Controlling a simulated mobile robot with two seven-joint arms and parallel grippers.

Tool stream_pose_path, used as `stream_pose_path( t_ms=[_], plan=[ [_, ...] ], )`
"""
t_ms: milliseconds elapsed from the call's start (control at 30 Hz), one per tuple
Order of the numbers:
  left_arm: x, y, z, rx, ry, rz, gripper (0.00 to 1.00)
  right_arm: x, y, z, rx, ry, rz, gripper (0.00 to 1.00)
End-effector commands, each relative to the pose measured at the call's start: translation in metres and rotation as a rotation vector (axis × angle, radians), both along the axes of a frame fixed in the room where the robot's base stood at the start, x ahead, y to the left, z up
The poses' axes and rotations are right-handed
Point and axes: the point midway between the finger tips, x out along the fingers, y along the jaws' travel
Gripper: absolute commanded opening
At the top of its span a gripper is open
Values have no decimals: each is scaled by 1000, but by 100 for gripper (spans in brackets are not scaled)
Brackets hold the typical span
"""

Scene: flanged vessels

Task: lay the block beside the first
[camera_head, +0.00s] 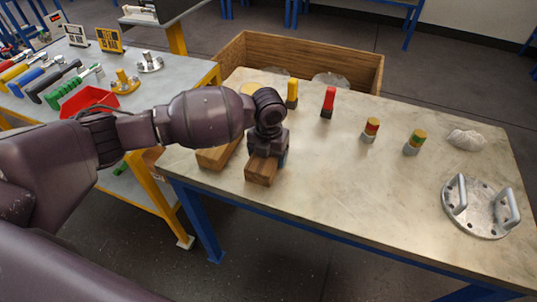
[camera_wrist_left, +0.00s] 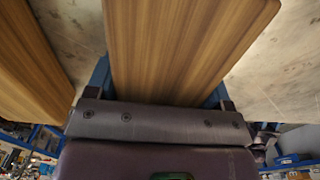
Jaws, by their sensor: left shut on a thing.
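A wooden block (camera_head: 262,171) is at the left end of the grey table, under my left gripper (camera_head: 268,148). The gripper is shut on this block from above, with a finger on each side. In the left wrist view the block (camera_wrist_left: 185,45) fills the middle, between the blue fingers. The first wooden block (camera_head: 217,156) lies to its left, partly hidden by my arm. It also shows in the left wrist view (camera_wrist_left: 30,65). A strip of bare tabletop separates the two blocks, which look roughly parallel. I cannot tell whether the held block touches the table. My right gripper is not in view.
The table (camera_head: 330,190) is bare right of the held block. A yellow-topped piece (camera_head: 291,93), a red one (camera_head: 328,102), two banded cylinders (camera_head: 370,130), a white lump (camera_head: 466,139) and a handled flange (camera_head: 480,208) stand farther off. A wooden crate (camera_head: 310,52) is behind.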

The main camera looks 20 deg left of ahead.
Motion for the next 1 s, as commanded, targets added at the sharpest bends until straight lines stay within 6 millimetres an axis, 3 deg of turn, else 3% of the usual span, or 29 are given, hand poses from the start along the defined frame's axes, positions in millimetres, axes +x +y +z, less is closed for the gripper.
stream_pose_path(
  t_ms=[233,267,433,767,1000],
  plan=[
    [0,0,-1,0,-1,-1,42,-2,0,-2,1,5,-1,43],
    [0,0,-2,0,0,0,76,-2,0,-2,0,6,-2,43],
    [0,0,-1,0,-1,0,100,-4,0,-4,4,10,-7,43],
    [0,0,6,0,-3,-1,100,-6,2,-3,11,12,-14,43],
    [1,0,45,-1,-6,-2,100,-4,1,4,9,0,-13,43]
  ],
)
